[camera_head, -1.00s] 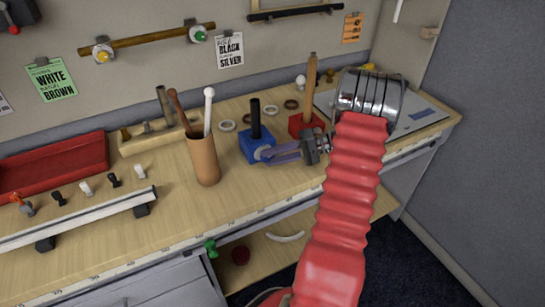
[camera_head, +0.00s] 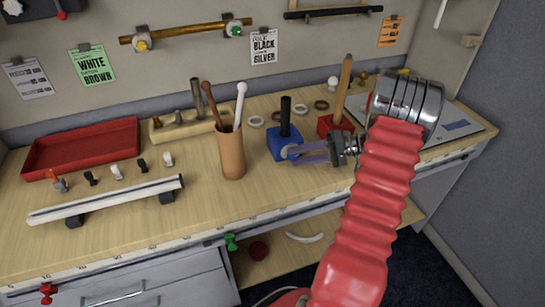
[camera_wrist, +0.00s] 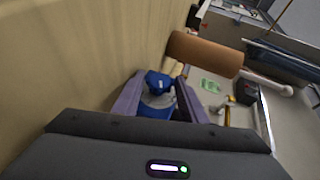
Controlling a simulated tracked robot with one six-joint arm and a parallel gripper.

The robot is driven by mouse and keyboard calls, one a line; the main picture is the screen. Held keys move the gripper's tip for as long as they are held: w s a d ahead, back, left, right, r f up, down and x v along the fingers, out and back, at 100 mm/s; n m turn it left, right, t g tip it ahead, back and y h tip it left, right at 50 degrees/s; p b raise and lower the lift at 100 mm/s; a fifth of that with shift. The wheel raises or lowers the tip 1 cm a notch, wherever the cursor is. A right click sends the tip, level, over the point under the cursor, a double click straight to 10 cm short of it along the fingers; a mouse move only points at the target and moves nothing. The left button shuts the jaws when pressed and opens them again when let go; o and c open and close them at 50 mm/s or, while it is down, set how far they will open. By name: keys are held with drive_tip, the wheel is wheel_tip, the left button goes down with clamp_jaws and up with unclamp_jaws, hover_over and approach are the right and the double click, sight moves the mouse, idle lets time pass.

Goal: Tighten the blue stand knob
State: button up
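The blue stand (camera_head: 283,145) is a block on the wooden bench with a dark upright post. Its knob (camera_head: 293,152) is a small pale round piece on the side facing my gripper. My gripper (camera_head: 299,151) has purple fingers, reaching in from the right at the knob. In the wrist view, the fingers of my gripper (camera_wrist: 160,80) stand apart, one on each side of blue and grey parts of the stand (camera_wrist: 152,109). They look open around the knob, but I cannot tell whether either touches it.
A brown cup (camera_head: 231,154) with sticks stands left of the blue stand. A red stand (camera_head: 326,124) with a wooden post is close behind my gripper. Rings lie behind. A red tray (camera_head: 85,148) and a white rail (camera_head: 105,198) are farther left.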

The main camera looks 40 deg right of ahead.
drive_tip(key=shift+f, duration=0.1)
